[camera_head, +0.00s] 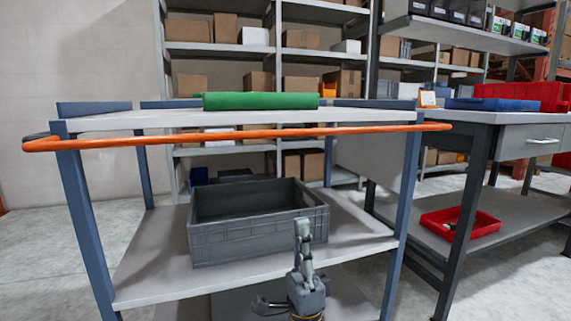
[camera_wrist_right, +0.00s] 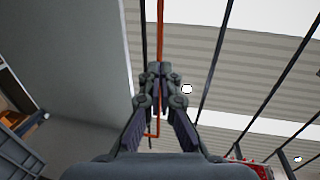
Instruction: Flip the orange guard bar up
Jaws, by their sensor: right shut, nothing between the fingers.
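The orange guard bar (camera_head: 240,134) runs level across the front of the rack, just below its top shelf (camera_head: 180,119). My right gripper (camera_head: 303,226) points upward below the bar, in front of the lower shelf, with a clear gap between them. In the right wrist view the closed fingertips (camera_wrist_right: 157,70) have nothing between them. The orange bar (camera_wrist_right: 161,28) shows beyond the fingertips there, partly hidden by the fingers. My left gripper does not show.
A grey crate (camera_head: 228,244) stands on the lower shelf (camera_head: 148,256), behind my right gripper. A green object (camera_head: 260,101) lies on the top shelf. A workbench (camera_head: 480,118) with a red tray (camera_head: 459,228) on its lower shelf stands at the right.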

